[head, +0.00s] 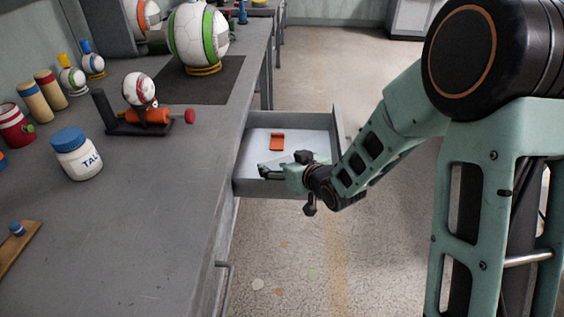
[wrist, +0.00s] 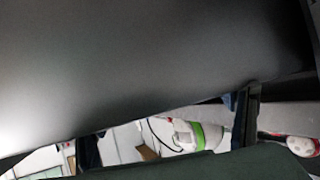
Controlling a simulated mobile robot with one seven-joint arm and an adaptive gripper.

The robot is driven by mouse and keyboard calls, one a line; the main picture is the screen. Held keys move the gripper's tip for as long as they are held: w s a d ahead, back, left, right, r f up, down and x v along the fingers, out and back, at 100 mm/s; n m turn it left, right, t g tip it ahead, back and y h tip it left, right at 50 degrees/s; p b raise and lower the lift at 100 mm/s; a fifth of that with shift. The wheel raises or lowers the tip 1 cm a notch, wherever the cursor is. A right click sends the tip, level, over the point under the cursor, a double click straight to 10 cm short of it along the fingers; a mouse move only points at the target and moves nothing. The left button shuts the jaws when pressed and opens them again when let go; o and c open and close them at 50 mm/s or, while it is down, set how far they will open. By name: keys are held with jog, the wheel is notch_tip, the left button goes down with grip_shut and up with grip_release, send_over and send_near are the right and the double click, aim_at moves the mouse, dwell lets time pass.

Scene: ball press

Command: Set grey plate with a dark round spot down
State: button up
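My gripper (head: 268,170) is low over the near part of the open drawer (head: 250,148), pointing left. In the wrist view its two dark fingers (wrist: 168,128) stand wide apart, with no object seen between them. I cannot make out a grey plate with a dark round spot for certain. A broad grey surface (wrist: 120,65) fills the top of the wrist view, very close. I cannot tell whether it is the plate or part of the furniture. No round spot shows clearly on it.
An orange piece (head: 277,141) lies in the drawer. The grey workbench (head: 150,220) on the left holds a white jar (head: 77,155), a dark stand with a small ball (head: 139,90), and a large green-striped ball (head: 198,38). The bench's front part is clear.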

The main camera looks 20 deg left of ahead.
jog(key=shift+s+f, duration=0.4)
jog(key=shift+r+g+p, duration=0.3)
jog(key=shift+r+p, duration=0.3)
jog(key=shift+p, duration=0.2)
jog(key=v, duration=1)
jog(key=shift+b+v, duration=0.9)
jog(key=shift+b, duration=0.3)
jog(key=shift+r, duration=0.1)
